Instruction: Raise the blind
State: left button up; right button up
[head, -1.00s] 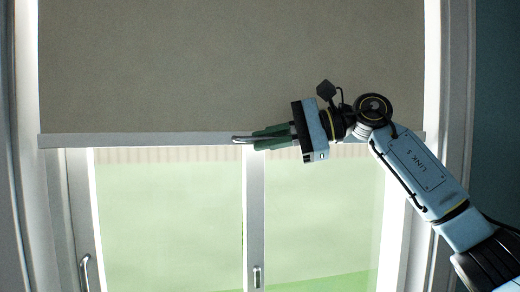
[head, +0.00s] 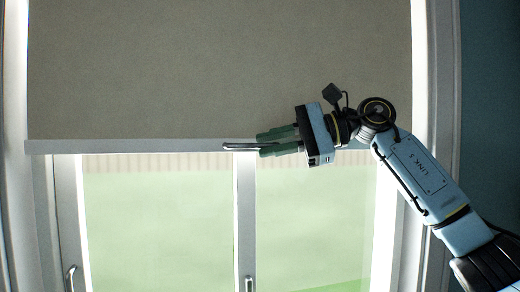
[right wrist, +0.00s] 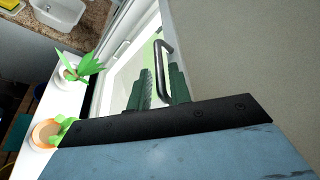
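The beige roller blind (head: 200,70) covers the upper part of the window. Its light grey bottom bar (head: 120,146) carries a metal pull handle (head: 238,147). My right gripper (head: 261,142) is at the handle's right part, with its green fingers pointing left and spread apart. In the right wrist view the two fingers (right wrist: 160,88) show a gap between them, and the handle (right wrist: 170,58) rises beside the right finger. Whether the handle touches a finger cannot be told. The blind's fabric (right wrist: 265,55) fills the right side there. My left gripper is not in view.
Below the bar, the glass (head: 160,220) and white centre post (head: 246,215) are uncovered. The right wrist view shows a white sill (right wrist: 60,105) with potted plants, a plant (right wrist: 85,68) among them, and a sink (right wrist: 62,10) on a counter.

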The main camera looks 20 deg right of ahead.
jog(key=b+v, duration=0.1)
jog(key=v, duration=1)
jog(key=shift+f, duration=0.15)
